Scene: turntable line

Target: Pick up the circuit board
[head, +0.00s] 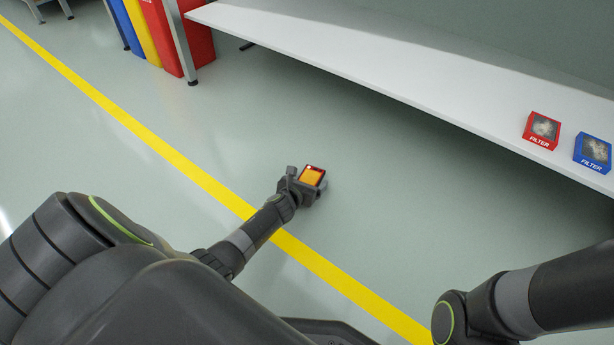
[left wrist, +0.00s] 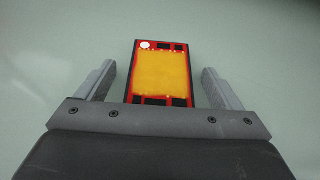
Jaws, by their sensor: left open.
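The circuit board (head: 313,175) is a flat red and black rectangle with a large orange-yellow area and a white dot in one corner. In the left wrist view the board (left wrist: 160,72) sits between the two fingers, with a gap on each side. My left gripper (head: 307,179) is open around the board and does not visibly touch it with either finger. The gripper's palm hides the board's near end. I cannot tell exactly how high the board is above the floor. My right gripper is out of view; only part of that arm shows at the lower right.
A long white table (head: 400,75) runs across the top right. A red filter box (head: 541,130) and a blue filter box (head: 593,151) stand on it. A yellow floor line (head: 160,142) crosses diagonally. Red, yellow and blue bins stand at the top left. The floor around the gripper is clear.

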